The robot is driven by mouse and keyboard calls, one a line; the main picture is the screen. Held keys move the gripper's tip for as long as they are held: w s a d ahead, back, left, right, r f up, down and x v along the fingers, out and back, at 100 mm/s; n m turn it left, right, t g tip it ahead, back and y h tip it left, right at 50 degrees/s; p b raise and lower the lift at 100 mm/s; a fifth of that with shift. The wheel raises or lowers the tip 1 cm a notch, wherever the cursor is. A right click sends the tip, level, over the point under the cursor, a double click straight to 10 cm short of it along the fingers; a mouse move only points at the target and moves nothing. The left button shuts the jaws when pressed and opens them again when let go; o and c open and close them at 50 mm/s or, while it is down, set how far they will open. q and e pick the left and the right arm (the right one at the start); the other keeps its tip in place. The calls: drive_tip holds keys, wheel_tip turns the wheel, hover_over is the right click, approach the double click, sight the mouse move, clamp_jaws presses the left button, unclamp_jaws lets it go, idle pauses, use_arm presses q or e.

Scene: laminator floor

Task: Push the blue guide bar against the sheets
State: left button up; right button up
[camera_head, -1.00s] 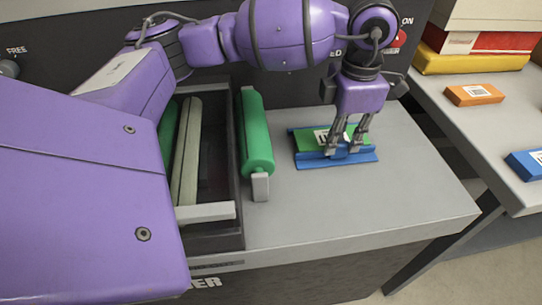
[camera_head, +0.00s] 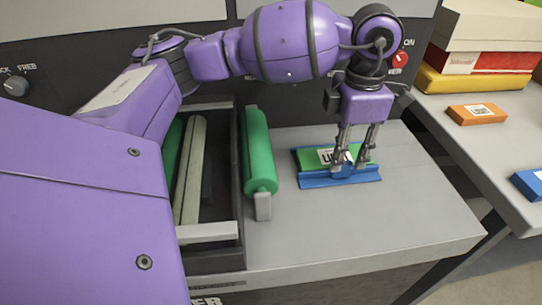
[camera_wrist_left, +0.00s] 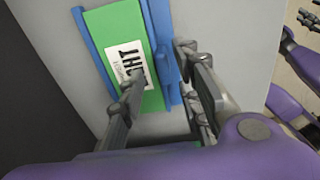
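The green sheets (camera_head: 366,153), with a white printed label, lie flat on the grey deck in a blue holder. The blue guide bar (camera_head: 318,180) runs along their near side; in the left wrist view it is the blue strip (camera_wrist_left: 163,35) to the right of the sheets (camera_wrist_left: 105,28). My left gripper (camera_head: 352,164) points down over it with fingers apart. In the left wrist view one finger is over the label and the other is right of the bar, with the bar between them. Whether they touch it is unclear. My right gripper (camera_wrist_left: 308,18) shows only partly at the wrist view's edge.
A green roller (camera_head: 258,155) and its grey bracket stand left of the sheets, beside a dark-framed opening. A side table at right holds an orange block (camera_head: 477,114), a blue block (camera_head: 530,184) and stacked boxes (camera_head: 485,40). The deck's front right is clear.

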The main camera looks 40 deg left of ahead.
use_arm(q)
wheel_tip(320, 180, up, 10)
drive_tip(key=shift+r, duration=0.25)
drive_tip(key=shift+f, duration=0.15)
idle(0.4)
